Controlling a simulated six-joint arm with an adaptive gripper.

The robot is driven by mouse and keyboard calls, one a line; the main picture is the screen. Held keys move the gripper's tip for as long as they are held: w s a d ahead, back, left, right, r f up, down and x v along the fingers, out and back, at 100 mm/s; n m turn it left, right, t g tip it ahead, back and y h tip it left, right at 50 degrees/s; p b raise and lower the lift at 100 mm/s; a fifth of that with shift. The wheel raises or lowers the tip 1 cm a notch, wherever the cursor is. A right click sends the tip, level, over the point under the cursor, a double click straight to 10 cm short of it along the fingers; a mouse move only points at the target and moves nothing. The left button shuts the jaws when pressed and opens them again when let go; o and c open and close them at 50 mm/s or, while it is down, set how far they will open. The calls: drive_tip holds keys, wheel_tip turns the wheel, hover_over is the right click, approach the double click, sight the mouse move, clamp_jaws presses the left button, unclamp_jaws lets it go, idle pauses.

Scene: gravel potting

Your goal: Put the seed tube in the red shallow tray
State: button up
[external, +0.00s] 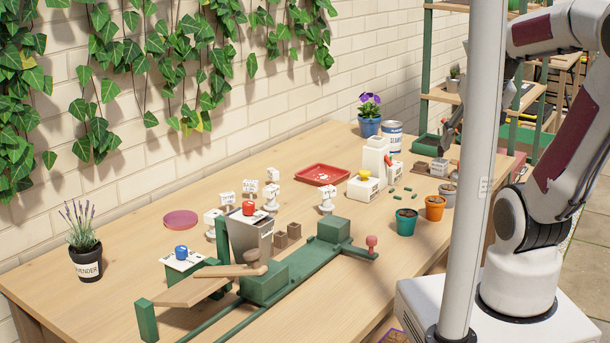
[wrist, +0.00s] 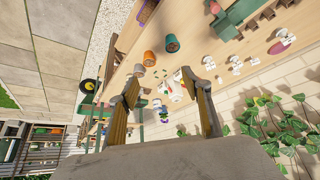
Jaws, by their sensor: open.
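I cannot surely pick out the seed tube. Several small dark green pieces (external: 408,196) lie loose beside a white block-shaped dispenser (external: 376,158), and they are too small to identify. My gripper (external: 446,140) is above the far right part of the table, partly behind the pole. In the wrist view my gripper (wrist: 167,98) has its two fingers wide apart with nothing held between them.
A white seed can (external: 392,134) and a blue pot (external: 369,127) stand at the back. Teal (external: 405,224) and orange (external: 434,209) pots stand near the right edge. A green rail bench (external: 305,262) fills the front. White labelled knobs stand left of the tray.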

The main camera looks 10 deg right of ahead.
drive_tip(key=w+a+f+n+t, duration=0.1)
drive_tip(key=w+a+f+t, duration=0.2)
drive_tip(key=w, duration=0.9)
drive_tip(key=n+t+y, duration=0.2)
drive_tip(key=y, duration=0.1)
approach(330, 190)
drive_tip(key=w+d+r, duration=0.2)
drive_tip(key=d+r, duration=0.3)
drive_tip(key=d, duration=0.1)
drive_tip(key=shift+n+t+y, duration=0.5)
drive_tip(key=shift+t+y, duration=0.1)
drive_tip(key=shift+y, duration=0.3)
drive_tip(key=shift+w+a+f, duration=0.2)
drive_tip(key=shift+a+f, duration=0.85)
drive_tip(key=shift+f, duration=0.3)
drive_tip(key=shift+w+a+f, duration=0.2)
drive_tip(key=shift+a+f, duration=0.9)
drive_tip(key=shift+f, duration=0.2)
drive_tip(key=shift+w+a+f, duration=0.2)
drive_tip(key=shift+a+f, duration=0.85)
drive_tip(key=shift+f, duration=0.3)
drive_tip(key=shift+w, duration=0.15)
drive_tip(key=shift+x, duration=1.2)
drive_tip(key=shift+a, duration=0.1)
drive_tip(key=shift+x, duration=2.55)
